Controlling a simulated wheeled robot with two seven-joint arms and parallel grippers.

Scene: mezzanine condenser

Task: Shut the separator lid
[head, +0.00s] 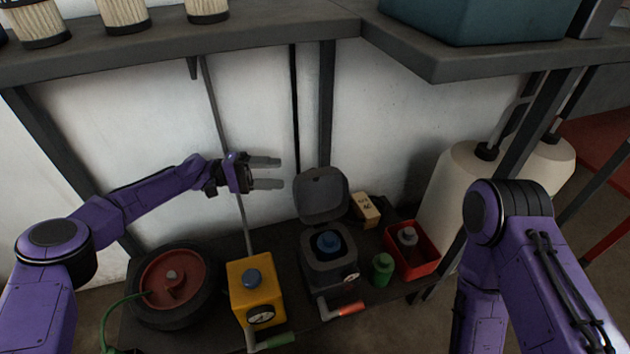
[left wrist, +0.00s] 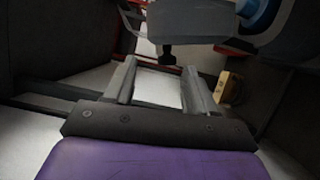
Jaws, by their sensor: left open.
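The separator (head: 330,262) is a dark grey box with a blue knob inside, standing on the low bench in the middle of the head view. Its lid (head: 321,194) is open and stands up at the back of the box. My left gripper (head: 280,174) is open and empty, to the left of the lid and apart from it. In the left wrist view the two fingers (left wrist: 156,85) are spread with nothing between them. The right arm shows at the right of the head view, but its gripper is out of sight.
A yellow box (head: 242,288) with a gauge and a round red-centred reel (head: 160,300) stand left of the separator. A small cardboard box (head: 366,210), a green bottle (head: 382,269) and a red bin (head: 425,257) stand to its right. A grey shelf (head: 280,30) crosses above.

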